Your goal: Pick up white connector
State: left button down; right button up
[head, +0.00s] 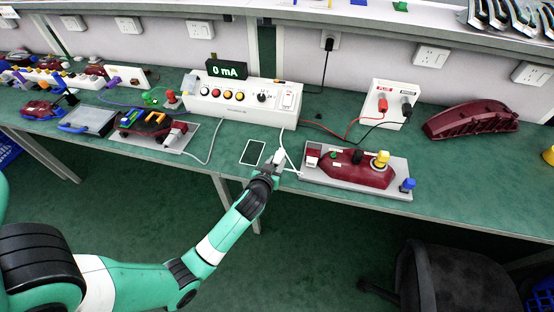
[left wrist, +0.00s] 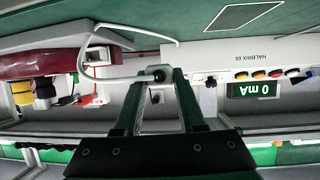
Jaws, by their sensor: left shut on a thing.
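My left gripper (head: 272,166) comes in from the left and is at the front edge of the bench, between the tester box and the red lamp fixture. It is shut on the white connector (head: 279,157), which shows as a small pale piece at the fingertips with a white cable. Much of the connector is hidden by the fingers. My right gripper is not in view.
The white tester box (head: 245,108) with coloured buttons stands behind, under a "0 mA" display (head: 227,69). A red lamp on a grey fixture (head: 345,168) sits right of the gripper. A red lamp housing (head: 470,119) lies far right.

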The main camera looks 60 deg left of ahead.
pick_arm(q)
jog(key=s+d+r+p, duration=0.5)
jog(key=d+r, duration=0.1)
jog(key=d, duration=0.3)
jog(key=shift+s+d+r, duration=0.35)
jog(key=shift+s, duration=0.05)
jog(key=c, duration=1.1)
grip_release()
grip_shut()
